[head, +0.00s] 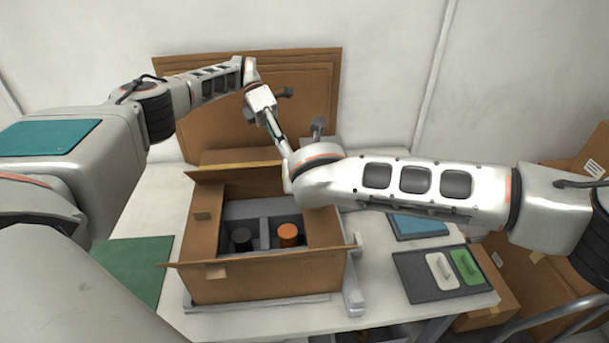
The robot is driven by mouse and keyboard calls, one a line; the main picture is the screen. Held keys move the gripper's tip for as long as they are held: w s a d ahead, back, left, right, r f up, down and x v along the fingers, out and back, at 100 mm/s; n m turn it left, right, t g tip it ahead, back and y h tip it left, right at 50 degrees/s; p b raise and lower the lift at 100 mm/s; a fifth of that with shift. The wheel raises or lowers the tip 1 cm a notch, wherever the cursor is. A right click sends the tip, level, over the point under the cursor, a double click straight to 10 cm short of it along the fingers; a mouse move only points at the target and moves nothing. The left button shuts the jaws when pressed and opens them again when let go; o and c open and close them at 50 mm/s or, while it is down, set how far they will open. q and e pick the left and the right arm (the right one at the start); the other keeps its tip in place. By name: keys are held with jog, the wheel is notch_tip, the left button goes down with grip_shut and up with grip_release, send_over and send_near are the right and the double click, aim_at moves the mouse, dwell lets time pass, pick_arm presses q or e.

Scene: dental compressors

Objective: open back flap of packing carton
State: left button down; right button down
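The brown packing carton (270,279) stands upright on the white table in the head view. Its back flap (235,173) shows as a strip along the rear rim. Inside are grey dividers, a black round part (242,237) and an orange-topped part (288,233). My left arm ends above and behind the carton; its gripper (277,130) points downward, with the fingertips hidden by my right wrist.
Flat brown cardboard sheets (315,85) lean on the back wall. A green mat (140,262) lies left of the carton. A dark tray (420,283) with a white and a green piece lies right, with a blue panel (418,226) behind it. More cartons (487,303) stand at right.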

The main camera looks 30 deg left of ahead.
pick_arm(q)
jog(key=c, duration=2.7)
grip_release()
jog(key=shift+s+d+f, duration=0.2)
jog(key=shift+d, duration=0.15)
jog(key=o, duration=0.4)
jog(key=shift+a, duration=0.1)
jog(key=shift+c, duration=0.2)
